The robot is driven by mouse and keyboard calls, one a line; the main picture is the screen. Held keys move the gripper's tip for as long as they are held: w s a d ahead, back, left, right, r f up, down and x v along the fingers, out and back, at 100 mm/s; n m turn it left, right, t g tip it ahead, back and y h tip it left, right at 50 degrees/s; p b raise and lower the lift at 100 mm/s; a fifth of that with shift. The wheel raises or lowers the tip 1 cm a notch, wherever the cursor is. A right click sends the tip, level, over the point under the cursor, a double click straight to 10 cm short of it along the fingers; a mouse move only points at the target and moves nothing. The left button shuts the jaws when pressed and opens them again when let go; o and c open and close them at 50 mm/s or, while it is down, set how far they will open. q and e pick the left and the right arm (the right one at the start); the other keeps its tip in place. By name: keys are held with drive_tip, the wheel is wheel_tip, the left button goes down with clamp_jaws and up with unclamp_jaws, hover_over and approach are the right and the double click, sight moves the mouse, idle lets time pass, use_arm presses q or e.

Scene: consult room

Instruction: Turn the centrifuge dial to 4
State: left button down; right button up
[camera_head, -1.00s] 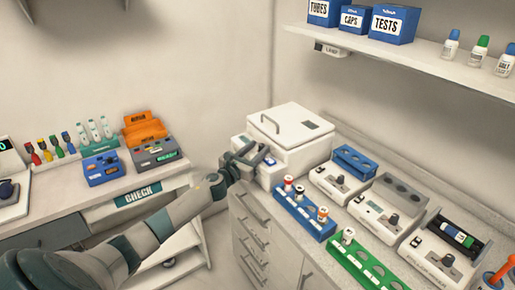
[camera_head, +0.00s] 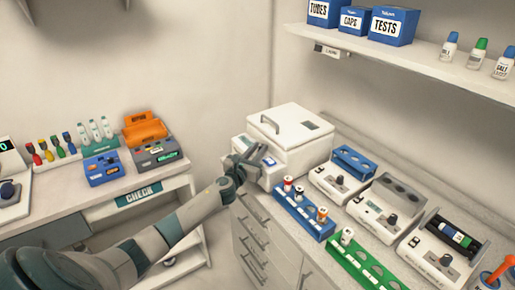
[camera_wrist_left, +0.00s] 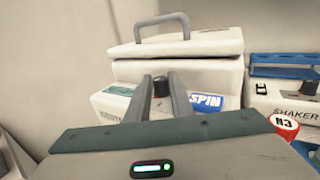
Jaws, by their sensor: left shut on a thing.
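The centrifuge (camera_head: 290,128) is a white box with a grey-handled lid, at the back corner of the right counter. Its lid is down. In the left wrist view the centrifuge (camera_wrist_left: 205,72) has a blue SPIN label (camera_wrist_left: 207,101) on its front. My left gripper (camera_head: 246,160) is at the centrifuge's front. In the left wrist view its two fingers (camera_wrist_left: 163,92) are shut on the dark dial (camera_wrist_left: 161,87), whose top shows between the fingertips. The dial's pointer and the number 4 are not readable. My right gripper is not in view.
A blue rack (camera_head: 302,213) with capped tubes and a green rack (camera_head: 362,268) line the counter's front edge. White devices, one labelled SHAKER (camera_wrist_left: 294,113), stand right of the centrifuge. A shelf (camera_head: 400,57) with blue boxes hangs above. A left counter holds more racks.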

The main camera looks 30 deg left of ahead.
use_arm(q)
drive_tip(key=shift+d+n+y+p, duration=0.2)
drive_tip(key=shift+n+y+p, duration=0.15)
drive_tip(key=shift+n+y, duration=0.8)
drive_tip(key=shift+m+y, duration=0.25)
